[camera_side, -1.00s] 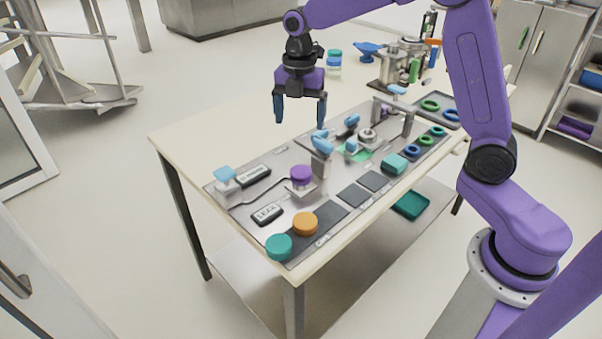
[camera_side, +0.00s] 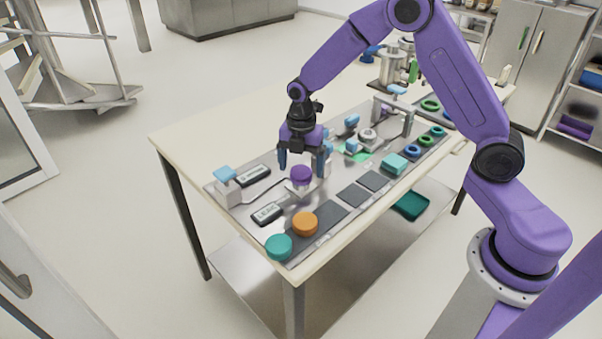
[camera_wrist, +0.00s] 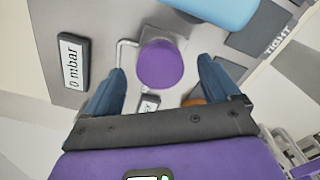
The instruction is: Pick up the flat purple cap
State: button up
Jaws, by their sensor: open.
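The flat purple cap (camera_side: 301,174) is a round disc on a small metal stand (camera_side: 299,189) on the grey work board. In the wrist view the cap (camera_wrist: 160,64) lies ahead of the fingertips, about midway between them. My gripper (camera_side: 301,170) is open, pointing down, with its two blue fingers above and around the cap in the side view. In the wrist view my gripper (camera_wrist: 162,80) has a finger on each side and nothing between them is held. I cannot tell the exact height of the fingertips over the cap.
An orange disc (camera_side: 305,223) and a teal disc (camera_side: 279,246) sit at the board's near end. A light-blue-topped block (camera_side: 226,180) and labelled displays (camera_side: 268,213) are nearby. Light-blue parts stand close behind my gripper. The table's left side (camera_side: 190,130) is bare.

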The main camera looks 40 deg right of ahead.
jog(key=shift+f, duration=0.8)
jog(key=shift+c, duration=0.3)
jog(key=c, duration=1.1)
jog(key=shift+r, duration=0.1)
